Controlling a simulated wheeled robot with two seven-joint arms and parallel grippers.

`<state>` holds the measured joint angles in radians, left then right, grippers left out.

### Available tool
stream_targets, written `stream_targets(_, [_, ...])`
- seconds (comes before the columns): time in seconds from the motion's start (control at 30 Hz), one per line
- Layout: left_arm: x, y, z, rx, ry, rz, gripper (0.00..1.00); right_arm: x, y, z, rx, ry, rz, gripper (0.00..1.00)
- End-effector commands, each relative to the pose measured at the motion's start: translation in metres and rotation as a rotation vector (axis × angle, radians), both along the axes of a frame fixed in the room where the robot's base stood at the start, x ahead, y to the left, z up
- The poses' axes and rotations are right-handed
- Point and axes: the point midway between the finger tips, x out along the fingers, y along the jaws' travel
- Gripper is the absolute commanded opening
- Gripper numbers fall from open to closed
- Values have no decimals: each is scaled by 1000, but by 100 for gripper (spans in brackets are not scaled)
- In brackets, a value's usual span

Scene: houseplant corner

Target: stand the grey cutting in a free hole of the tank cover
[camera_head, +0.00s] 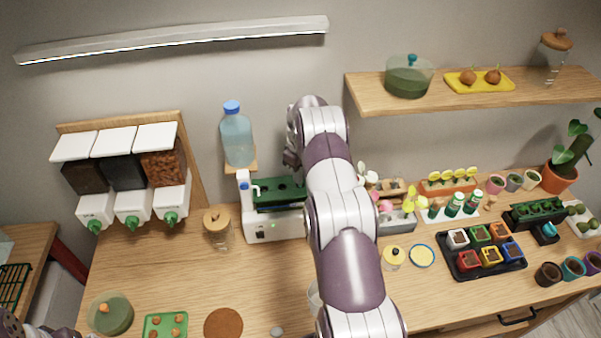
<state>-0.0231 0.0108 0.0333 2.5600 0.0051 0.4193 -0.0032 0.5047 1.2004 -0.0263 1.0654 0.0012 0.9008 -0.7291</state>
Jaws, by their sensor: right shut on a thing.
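The tank (274,228) is a white box against the wall, left of my right arm, with a dark green cover (270,194) on top. Dark holes show in the cover; its right end is hidden behind my arm. My right gripper (291,158) is above and behind the cover, mostly hidden by its own wrist. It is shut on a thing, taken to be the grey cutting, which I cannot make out. I cannot tell whether it touches the cover. My left gripper is not in view; only part of my left arm shows at the bottom left corner.
A blue-capped bottle (236,136) stands just behind the tank, left of my gripper. A corked jar (217,229) is left of the tank. A grey block (397,222) with flowers and a black tray (465,267) of small pots are at right. The front middle wood is mostly clear.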

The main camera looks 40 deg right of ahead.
Motion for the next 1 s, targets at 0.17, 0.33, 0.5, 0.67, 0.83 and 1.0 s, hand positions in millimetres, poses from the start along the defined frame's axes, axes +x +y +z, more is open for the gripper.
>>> stream_targets(0.17, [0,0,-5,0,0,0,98,0,0,-6,0,0,0,0])
stream_targets(0.33, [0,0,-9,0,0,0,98,0,0,-10,0,0,0,0])
stream_targets(0.5, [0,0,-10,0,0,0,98,0,0,-12,0,0,0,0])
stream_targets(0.67, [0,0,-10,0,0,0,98,0,0,-11,0,0,0,0])
stream_targets(0.83, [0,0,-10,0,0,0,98,0,0,-11,0,0,0,0])
stream_targets(1.0, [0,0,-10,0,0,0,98,0,0,-11,0,0,0,46])
